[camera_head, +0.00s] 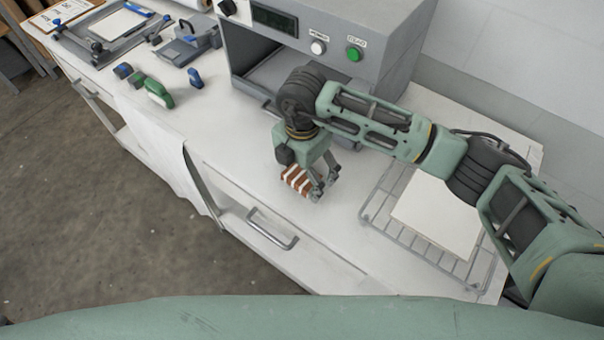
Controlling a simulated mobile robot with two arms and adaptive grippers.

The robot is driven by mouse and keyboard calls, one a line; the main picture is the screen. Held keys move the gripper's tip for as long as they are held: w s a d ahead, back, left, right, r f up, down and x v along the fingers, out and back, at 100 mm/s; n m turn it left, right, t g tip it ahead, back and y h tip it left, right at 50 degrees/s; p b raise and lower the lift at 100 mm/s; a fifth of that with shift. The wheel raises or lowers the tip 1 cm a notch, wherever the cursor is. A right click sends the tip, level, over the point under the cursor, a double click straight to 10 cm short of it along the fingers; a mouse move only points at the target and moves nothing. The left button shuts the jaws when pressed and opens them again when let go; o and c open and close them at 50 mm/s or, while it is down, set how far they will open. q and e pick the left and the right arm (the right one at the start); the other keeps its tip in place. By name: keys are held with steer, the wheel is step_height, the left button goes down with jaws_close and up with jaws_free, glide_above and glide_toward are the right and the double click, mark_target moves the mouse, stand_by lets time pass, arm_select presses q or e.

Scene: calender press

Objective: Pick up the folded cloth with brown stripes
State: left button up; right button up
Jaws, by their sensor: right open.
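The folded cloth with brown stripes (294,179) lies on the white counter near its front edge, in front of the grey press. It shows brown and white bands. My right gripper (318,190) is right over the cloth and points down. Its fingers are open and stand at the cloth's right side, and the gripper body hides part of the cloth. I cannot tell whether a finger touches it. My left gripper is not in view.
The grey press (400,45) with its buttons stands behind my right arm. A wire rack (378,215) with a pale sheet (437,215) lies to the right. Green and blue handled tools (158,93) lie to the left. A drawer handle (272,230) juts from the counter front.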

steer(key=shift+c, duration=0.5)
steer(key=c, duration=1.1)
steer(key=shift+r, duration=0.15)
